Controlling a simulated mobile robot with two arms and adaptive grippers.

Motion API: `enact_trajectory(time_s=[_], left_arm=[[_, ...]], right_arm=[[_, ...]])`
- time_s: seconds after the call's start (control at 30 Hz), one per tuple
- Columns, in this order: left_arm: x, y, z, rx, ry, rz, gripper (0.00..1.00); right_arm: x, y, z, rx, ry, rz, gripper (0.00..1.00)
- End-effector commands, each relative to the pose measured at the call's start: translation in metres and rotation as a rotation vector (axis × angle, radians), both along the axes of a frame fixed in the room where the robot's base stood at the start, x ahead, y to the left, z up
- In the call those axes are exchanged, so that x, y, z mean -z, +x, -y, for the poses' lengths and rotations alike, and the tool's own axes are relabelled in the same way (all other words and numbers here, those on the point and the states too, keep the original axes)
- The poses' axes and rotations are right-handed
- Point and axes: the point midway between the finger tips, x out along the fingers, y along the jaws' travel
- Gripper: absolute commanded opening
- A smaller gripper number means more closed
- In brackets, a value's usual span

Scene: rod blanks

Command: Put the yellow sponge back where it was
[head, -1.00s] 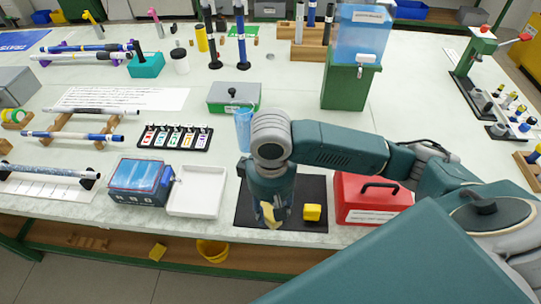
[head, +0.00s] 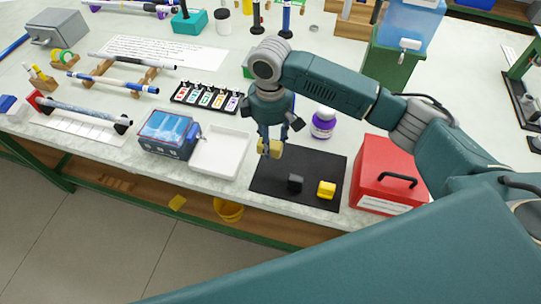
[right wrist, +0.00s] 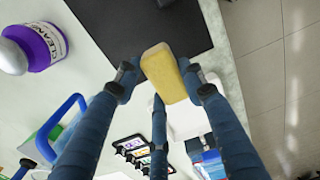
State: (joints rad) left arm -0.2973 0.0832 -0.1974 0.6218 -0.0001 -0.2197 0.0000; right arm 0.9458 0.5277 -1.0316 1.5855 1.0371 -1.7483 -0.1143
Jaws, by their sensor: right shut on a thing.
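My right gripper (head: 268,150) is shut on the pale yellow sponge (head: 269,147). The sponge is held above the surface, near the back left edge of the black mat (head: 265,189). In the right wrist view the sponge (right wrist: 163,73) sits between the fingertips, with part of the black mat (right wrist: 130,25) behind it. A brighter yellow block (head: 326,189) and a dark cube (head: 295,183) stand on the mat. My left gripper is not in view.
A white tray (head: 219,155) lies left of the mat, beside a blue box (head: 168,134). A red box (head: 386,178) stands right of the mat. A cleaner bottle (head: 323,122) with a purple label stands behind it. A yellow bucket (head: 229,210) is below the bench edge.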

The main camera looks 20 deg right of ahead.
Motion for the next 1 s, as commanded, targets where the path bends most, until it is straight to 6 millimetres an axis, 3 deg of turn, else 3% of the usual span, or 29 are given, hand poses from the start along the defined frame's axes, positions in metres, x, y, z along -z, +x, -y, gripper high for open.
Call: enact_trajectory(time_s=[0.1, 0.53, 0.97, 1.0], left_arm=[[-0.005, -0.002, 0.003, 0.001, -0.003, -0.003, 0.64], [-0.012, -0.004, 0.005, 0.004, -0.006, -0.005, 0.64], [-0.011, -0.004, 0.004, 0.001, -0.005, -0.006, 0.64], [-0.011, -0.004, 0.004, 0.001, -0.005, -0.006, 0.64]], right_arm=[[0.024, -0.001, 0.0, 0.0, 0.0, -0.002, 0.19], [0.076, -0.001, 0.0, 0.001, 0.0, -0.002, 0.19], [0.086, 0.0, -0.001, 0.001, 0.001, 0.001, 0.19], [0.087, 0.0, -0.001, 0.001, 0.001, 0.001, 0.42]])
